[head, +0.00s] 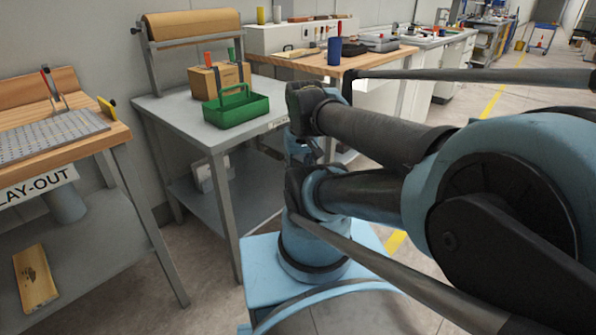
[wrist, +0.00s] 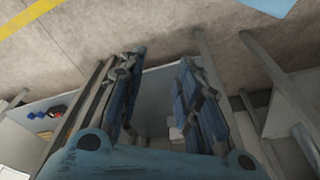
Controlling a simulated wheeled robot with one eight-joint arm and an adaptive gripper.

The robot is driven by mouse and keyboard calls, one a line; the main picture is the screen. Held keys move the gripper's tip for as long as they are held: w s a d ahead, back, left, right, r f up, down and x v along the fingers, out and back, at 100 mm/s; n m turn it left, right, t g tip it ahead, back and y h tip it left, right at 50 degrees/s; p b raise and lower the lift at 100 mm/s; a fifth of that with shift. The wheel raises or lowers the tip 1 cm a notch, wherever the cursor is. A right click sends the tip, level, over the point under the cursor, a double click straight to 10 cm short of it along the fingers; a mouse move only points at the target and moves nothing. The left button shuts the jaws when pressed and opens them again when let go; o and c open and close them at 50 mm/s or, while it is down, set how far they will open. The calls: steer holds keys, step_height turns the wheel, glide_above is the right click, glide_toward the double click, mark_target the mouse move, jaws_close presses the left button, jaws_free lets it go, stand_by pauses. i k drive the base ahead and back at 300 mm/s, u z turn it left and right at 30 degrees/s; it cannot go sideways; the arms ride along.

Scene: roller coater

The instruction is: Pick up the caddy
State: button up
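The caddy (head: 236,106) is a green open tray with an upright handle. It stands on the grey metal table (head: 178,112) in the head view, near the table's right front part. My gripper (wrist: 160,75) shows in the wrist view with its two blue fingers wide apart and nothing between them. Floor and the legs of tables lie behind the fingers there. In the head view my arm is folded to the right of the table, and the gripper's fingertips cannot be made out. I cannot make out the caddy in the wrist view.
A cardboard box (head: 218,77) stands right behind the caddy. A brown paper roll (head: 193,24) is mounted at the table's back. A wooden bench (head: 60,147) stands to the left, another bench with a blue cup (head: 334,50) to the right. The grey table's front left is bare.

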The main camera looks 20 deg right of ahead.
mark_target(228, 112)
steer(key=k, duration=1)
steer(key=z, duration=1.1)
steer(key=i, duration=1.8)
steer(key=u, duration=1.15)
